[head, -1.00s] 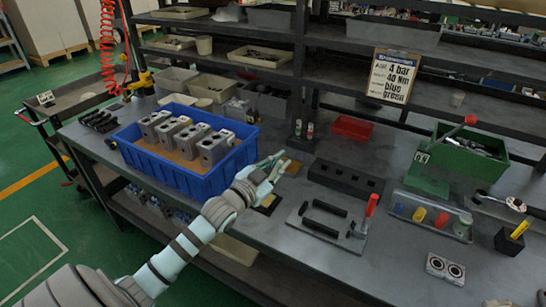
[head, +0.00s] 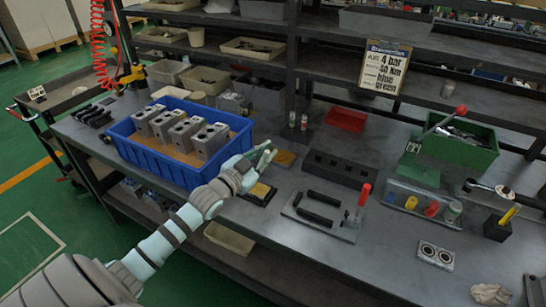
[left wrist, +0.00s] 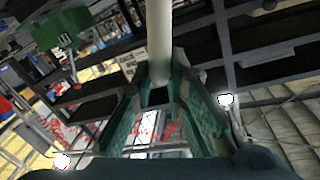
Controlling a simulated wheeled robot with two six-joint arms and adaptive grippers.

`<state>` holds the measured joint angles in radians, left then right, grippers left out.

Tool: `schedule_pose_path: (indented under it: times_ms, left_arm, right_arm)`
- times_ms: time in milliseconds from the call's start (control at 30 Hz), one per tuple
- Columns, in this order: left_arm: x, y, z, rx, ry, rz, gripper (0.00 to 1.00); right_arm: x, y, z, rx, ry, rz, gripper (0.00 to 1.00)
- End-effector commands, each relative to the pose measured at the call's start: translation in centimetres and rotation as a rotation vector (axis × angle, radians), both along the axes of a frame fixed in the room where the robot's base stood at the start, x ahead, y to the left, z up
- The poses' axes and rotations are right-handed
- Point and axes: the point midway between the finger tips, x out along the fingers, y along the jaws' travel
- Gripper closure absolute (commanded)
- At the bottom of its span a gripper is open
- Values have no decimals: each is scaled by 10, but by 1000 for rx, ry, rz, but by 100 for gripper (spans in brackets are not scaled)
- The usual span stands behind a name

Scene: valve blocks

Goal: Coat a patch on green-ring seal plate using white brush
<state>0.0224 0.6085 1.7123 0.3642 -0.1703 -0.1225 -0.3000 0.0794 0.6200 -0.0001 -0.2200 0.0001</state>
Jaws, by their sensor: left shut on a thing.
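My left gripper (head: 264,158) is above the bench at the right side of the blue bin. In the left wrist view, its fingers (left wrist: 155,98) are closed around a white round handle (left wrist: 159,35), which fits the white brush. The bristles are not seen, and the brush cannot be made out in the head view. A small pale plate with two dark rings (head: 436,256) lies at the front right of the bench, away from the gripper. I see no green on its rings, so I cannot tell whether it is the green-ring seal plate. My right gripper is not in view.
The blue bin (head: 176,174) holds several grey valve blocks. A grey plate with black bars and a red handle (head: 320,213), a black slotted block (head: 340,169) and a green crate (head: 458,150) stand to the right. A crumpled beige thing (head: 490,294) lies at the front edge.

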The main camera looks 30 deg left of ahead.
Motion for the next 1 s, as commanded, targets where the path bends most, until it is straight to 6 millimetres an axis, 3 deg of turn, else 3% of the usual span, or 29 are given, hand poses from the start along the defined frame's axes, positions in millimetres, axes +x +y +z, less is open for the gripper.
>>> schedule_pose_path:
  times_ms: [500, 567, 600, 1000]
  left_arm:
    - [-4, 50, 1, 1, 5, 9, 100]
    - [-4, 49, 9, -3, 5, 9, 100]
    - [-4, 51, 23, 7, -6, 17, 100]
    - [-4, 51, 58, -1, -4, 19, 100]
  right_arm:
    - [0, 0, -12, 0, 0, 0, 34]
    - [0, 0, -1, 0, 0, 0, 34]
    - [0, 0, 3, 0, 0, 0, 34]
    - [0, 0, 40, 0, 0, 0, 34]
